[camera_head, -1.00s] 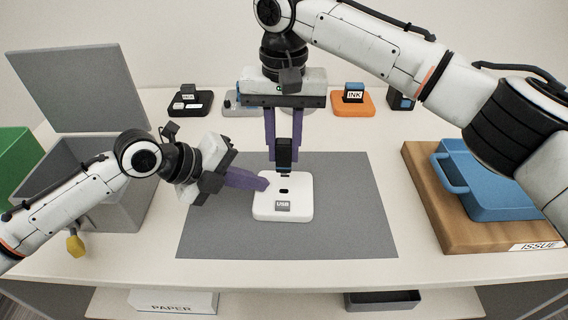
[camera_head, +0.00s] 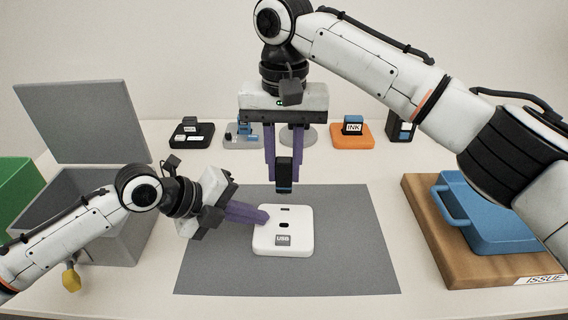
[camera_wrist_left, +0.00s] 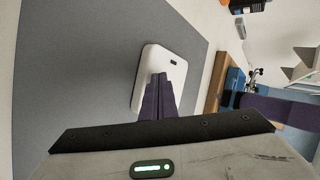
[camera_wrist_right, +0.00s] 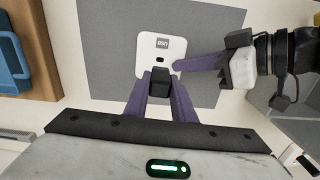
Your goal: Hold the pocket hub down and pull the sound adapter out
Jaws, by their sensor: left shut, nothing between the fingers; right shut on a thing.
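The pocket hub (camera_head: 283,243) is a white rounded block marked USB, lying flat on the grey mat (camera_head: 350,260). A dark slot and a dark oval mark show on its top. My left gripper (camera_head: 266,217) is shut and empty, its purple fingertips on the hub's left upper edge; it also shows in the left wrist view (camera_wrist_left: 158,80). My right gripper (camera_head: 284,168) is shut on the sound adapter (camera_head: 284,172), a small black upright piece with a dark blue lower end. The adapter is above the hub, apart from it. It also shows in the right wrist view (camera_wrist_right: 160,83).
An open grey bin (camera_head: 105,215) stands at the left beside a green box (camera_head: 18,190). A wooden board (camera_head: 430,235) with a blue tray (camera_head: 490,215) is at the right. Several small stands line the back, including an orange one marked INK (camera_head: 352,135). The mat around the hub is clear.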

